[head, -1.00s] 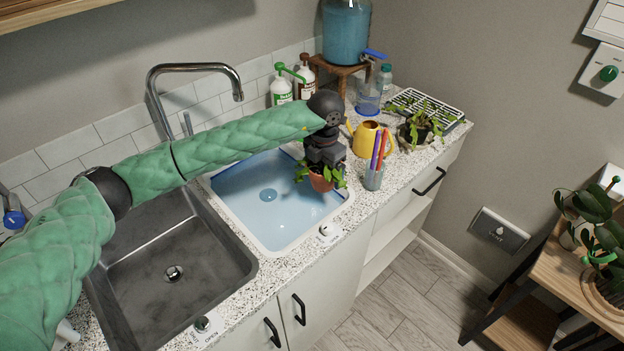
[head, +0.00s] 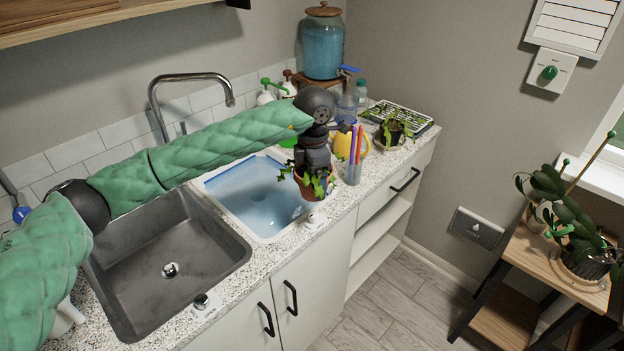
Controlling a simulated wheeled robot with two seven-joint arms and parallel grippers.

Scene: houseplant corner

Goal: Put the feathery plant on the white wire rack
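My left gripper (head: 315,165) points down and is shut on a leafy green plant in a terracotta pot (head: 313,188). It holds the pot in the air near the right front rim of the white basin of blue water (head: 255,200). The fingers partly hide the plant. The white wire rack (head: 415,118) lies at the far right end of the counter. A second leafy plant in a dark pot (head: 395,130) stands in front of the rack and hides part of it. I cannot tell from the leaves which plant is the feathery one. My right gripper is not in view.
A pen cup (head: 353,174) stands just right of the held plant, with a yellow watering can (head: 350,144) behind it. Bottles and a blue water dispenser (head: 323,45) stand along the back. A steel sink (head: 165,262) lies left; a plant stand (head: 530,268) is at right.

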